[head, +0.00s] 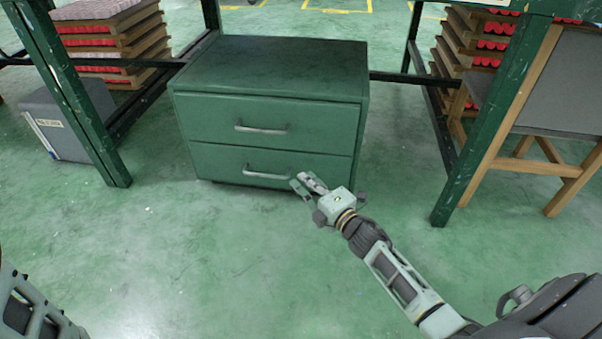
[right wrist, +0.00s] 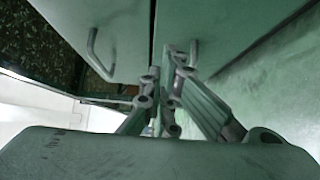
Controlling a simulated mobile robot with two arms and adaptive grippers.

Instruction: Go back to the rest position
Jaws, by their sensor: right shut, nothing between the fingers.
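My right gripper (head: 302,180) reaches in from the lower right in the head view. Its fingers are shut and hold nothing. The fingertips are at the right end of the lower drawer's handle (head: 262,172); I cannot tell whether they touch it. In the right wrist view the closed fingers (right wrist: 175,62) point at the cabinet front, between two metal handles. The green two-drawer cabinet (head: 275,65) stands ahead, and both drawers look closed. The upper handle (head: 262,129) is clear of the gripper. My left gripper is out of view; only part of my left arm shows at bottom left.
Green table legs stand left (head: 82,110) and right (head: 478,130) of the cabinet. A grey box (head: 70,120) sits behind the left leg. A wooden chair (head: 550,90) is at the right. Stacked trays (head: 112,48) stand behind. The green floor (head: 200,240) in front is clear.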

